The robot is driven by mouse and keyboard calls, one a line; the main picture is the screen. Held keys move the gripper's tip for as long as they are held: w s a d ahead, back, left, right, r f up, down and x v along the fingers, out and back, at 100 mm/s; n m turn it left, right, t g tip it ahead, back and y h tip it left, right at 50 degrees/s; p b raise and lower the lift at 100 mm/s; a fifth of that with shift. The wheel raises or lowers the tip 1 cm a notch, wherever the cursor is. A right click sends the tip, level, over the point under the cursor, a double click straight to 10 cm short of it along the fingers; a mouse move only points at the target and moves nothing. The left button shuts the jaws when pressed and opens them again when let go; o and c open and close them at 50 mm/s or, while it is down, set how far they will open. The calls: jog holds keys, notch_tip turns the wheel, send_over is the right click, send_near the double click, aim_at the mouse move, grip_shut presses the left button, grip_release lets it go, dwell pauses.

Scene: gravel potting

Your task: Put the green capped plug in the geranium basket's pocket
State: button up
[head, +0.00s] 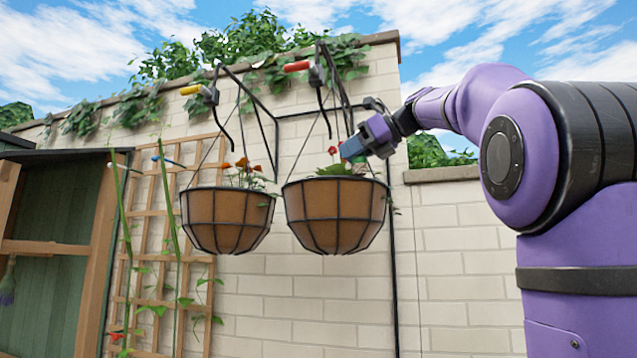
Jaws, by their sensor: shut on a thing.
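Two wire baskets with brown liners hang side by side in the head view. The right basket (335,216) holds green leaves and small red flowers (333,150), which look like the geranium. The left basket (227,220) holds orange flowers (243,164). My gripper (353,147) is just above the back right of the right basket's rim, close beside the red flowers, its blue fingertips pointing down and left. The basket's pocket is hidden below the rim.
A yellow-handled hook (197,90) and a red-handled one (297,66) are above the baskets, among the black brackets and hanging wires. A wooden trellis (143,213) stands at left beside a green shed (48,230). The brick wall (290,300) below is clear.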

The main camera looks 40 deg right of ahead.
jog(key=w+a, duration=0.1)
jog(key=w, duration=0.4)
jog(key=w+a+f, duration=0.1)
jog(key=w, duration=0.2)
jog(key=shift+w+a, duration=0.35)
jog(key=shift+f, duration=1.7)
jog(key=shift+f, duration=0.3)
jog(key=shift+w+d+f, duration=0.1)
jog(key=shift+w+f, duration=0.05)
jog(key=shift+f, duration=0.4)
jog(key=o, duration=1)
jog(key=shift+f, duration=0.1)
jog(key=shift+r, duration=0.5)
jog(key=v, duration=1.2)
jog(key=shift+r, duration=0.4)
